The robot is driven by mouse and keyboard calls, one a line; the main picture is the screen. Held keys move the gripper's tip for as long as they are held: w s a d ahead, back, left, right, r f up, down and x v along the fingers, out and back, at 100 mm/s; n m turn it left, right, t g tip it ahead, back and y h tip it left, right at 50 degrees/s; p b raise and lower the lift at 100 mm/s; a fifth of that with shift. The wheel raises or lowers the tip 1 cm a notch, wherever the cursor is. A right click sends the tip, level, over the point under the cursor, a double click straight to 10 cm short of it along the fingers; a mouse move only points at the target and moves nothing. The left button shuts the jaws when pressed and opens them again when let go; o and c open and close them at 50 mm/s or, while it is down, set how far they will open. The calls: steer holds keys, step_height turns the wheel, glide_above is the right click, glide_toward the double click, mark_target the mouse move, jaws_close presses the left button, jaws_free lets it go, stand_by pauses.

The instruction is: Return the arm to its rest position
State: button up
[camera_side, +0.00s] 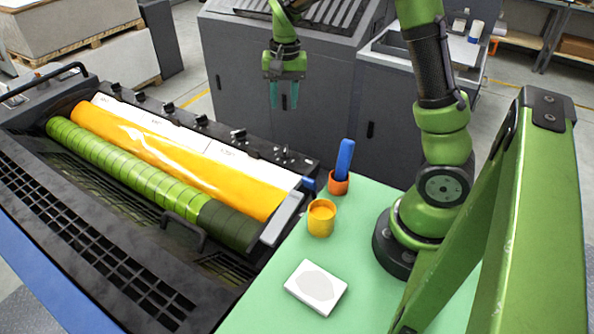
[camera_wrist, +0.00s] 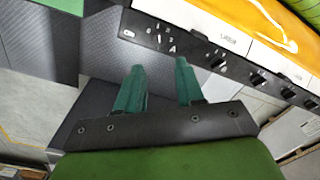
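My gripper (camera_side: 283,95) hangs in the air in the side view, in front of the grey cabinet and beyond the far side of the ink unit. Its fingers point down. In the wrist view my gripper (camera_wrist: 158,88) shows two teal fingers with a clear gap between them and nothing held. My green arm rises from its base on the green table (camera_side: 262,303).
The ink unit's rollers, one with yellow ink (camera_side: 180,160), lie at left. A yellow cup (camera_side: 321,218), an orange holder (camera_side: 338,184) with a blue-handled tool (camera_side: 344,158), and a white pad (camera_side: 316,288) stand on the table. A grey cabinet (camera_side: 285,80) is behind.

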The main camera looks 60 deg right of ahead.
steer(key=s+a+r+n+t+y, duration=0.1)
steer(key=s+a+r+n+t, duration=0.2)
steer(key=s+a+r, duration=0.2)
steer(key=s+a+r+n+t, duration=0.3)
steer(key=s+a+r+n, duration=0.1)
steer(key=s+a, duration=0.6)
steer(key=shift+a+r+n+t+y, duration=0.3)
steer(key=shift+r+t+y, duration=0.1)
steer(key=shift+r, duration=0.15)
